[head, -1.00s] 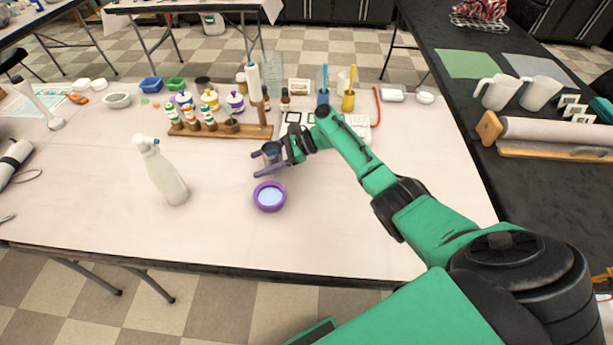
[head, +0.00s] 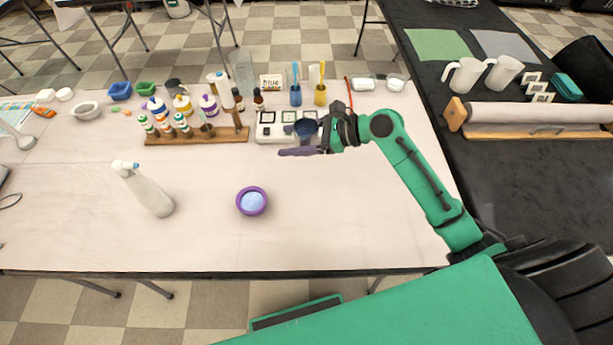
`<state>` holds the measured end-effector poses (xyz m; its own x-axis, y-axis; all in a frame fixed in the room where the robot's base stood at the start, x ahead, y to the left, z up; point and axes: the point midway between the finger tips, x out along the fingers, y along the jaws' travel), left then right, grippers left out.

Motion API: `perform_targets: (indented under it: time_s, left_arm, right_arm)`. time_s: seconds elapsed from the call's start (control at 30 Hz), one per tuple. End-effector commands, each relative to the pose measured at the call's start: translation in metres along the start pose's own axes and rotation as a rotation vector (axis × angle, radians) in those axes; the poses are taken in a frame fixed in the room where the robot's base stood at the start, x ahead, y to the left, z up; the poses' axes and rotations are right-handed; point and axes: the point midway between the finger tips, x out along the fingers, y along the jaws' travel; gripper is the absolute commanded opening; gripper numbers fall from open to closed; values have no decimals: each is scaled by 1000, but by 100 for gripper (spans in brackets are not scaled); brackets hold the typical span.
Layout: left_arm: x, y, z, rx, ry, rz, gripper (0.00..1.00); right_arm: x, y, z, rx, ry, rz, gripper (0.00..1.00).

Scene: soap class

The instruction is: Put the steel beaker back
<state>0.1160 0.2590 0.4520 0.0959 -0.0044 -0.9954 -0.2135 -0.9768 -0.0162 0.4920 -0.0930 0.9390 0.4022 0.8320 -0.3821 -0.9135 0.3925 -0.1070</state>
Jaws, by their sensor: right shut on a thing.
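My right gripper (head: 318,138) is shut on the steel beaker (head: 306,126), a small dark grey-blue cup. One purple-grey finger (head: 297,151) shows in front of it. The beaker appears upright and overlaps the right end of the white unit with dark square pads (head: 270,133). I cannot tell whether it touches that unit or is held above it. A purple-rimmed bowl (head: 252,201) with pale blue contents stands on the table, in front and to the left of the gripper. My left gripper is not in view.
A wooden rack (head: 195,137) with small bottles stands left of the white unit. Blue and yellow cups (head: 320,95) stand behind the beaker. The table's front middle and right are clear.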

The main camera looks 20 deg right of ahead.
Motion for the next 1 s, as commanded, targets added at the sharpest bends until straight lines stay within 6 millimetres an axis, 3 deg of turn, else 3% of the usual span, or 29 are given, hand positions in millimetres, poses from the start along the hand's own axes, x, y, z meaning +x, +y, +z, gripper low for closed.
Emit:
perform_targets:
  time_s: [0.2, 0.4, 0.7, 1.0]
  left_arm:
    - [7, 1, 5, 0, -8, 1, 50]
    - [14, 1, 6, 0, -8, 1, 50]
    - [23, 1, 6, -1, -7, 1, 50]
    - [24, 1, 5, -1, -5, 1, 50]
  right_arm:
    - [28, 7, -67, 5, 0, 0, 6]
    - [47, 13, -113, 2, -2, 0, 6]
    - [64, 17, -153, -1, -1, -1, 6]
    - [65, 18, -156, -1, -1, 0, 6]
